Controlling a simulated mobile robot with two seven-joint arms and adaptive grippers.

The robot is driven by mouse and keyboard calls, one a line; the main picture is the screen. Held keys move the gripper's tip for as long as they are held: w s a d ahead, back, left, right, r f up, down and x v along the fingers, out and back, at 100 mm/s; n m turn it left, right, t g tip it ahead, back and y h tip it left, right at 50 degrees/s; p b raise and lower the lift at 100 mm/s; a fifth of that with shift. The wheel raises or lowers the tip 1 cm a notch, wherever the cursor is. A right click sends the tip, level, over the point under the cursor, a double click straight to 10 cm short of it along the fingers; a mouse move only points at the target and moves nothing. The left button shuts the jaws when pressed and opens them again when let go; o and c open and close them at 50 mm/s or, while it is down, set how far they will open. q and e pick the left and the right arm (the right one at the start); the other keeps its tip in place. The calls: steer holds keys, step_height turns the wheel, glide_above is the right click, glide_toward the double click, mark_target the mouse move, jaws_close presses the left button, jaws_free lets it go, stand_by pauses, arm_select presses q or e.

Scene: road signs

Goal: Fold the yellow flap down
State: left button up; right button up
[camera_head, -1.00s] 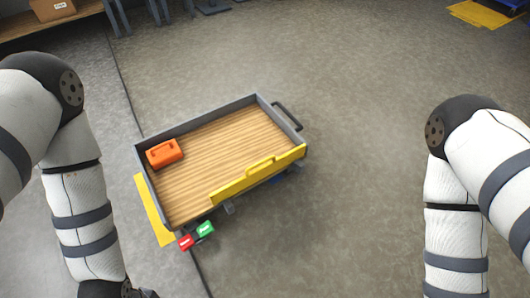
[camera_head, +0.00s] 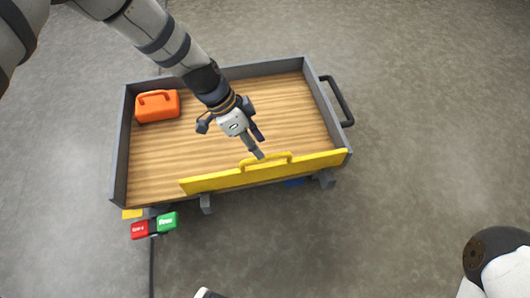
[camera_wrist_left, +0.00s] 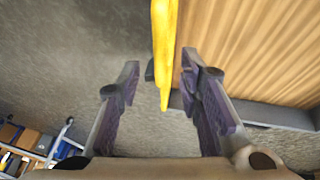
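The yellow flap (camera_head: 215,181) runs along the near side of the wood-floored cart (camera_head: 117,165) and stands up as its near wall, with a yellow handle on its top edge. My left gripper (camera_head: 259,146) is over the cart bed, with its fingertips close to the flap's handle. In the left wrist view, its two fingers (camera_wrist_left: 160,68) are apart, and the yellow flap (camera_wrist_left: 163,50) shows edge-on between and beyond them. I cannot tell whether they touch it.
An orange case (camera_head: 157,106) sits in the cart's far left corner. A black push handle (camera_head: 338,100) sticks out on the right side. Red (camera_head: 140,229) and green (camera_head: 167,221) blocks are at the near left corner.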

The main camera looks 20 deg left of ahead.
mark_target(266, 168)
arm_select(q)
steer(key=b+x, duration=0.1)
steer(key=x, duration=0.3)
steer(key=shift+f, duration=0.15)
arm_select(e)
steer(key=shift+s+f, duration=0.35)
steer(key=shift+f, duration=0.15)
arm_select(q)
jaws_close()
steer(key=shift+d, duration=0.1)
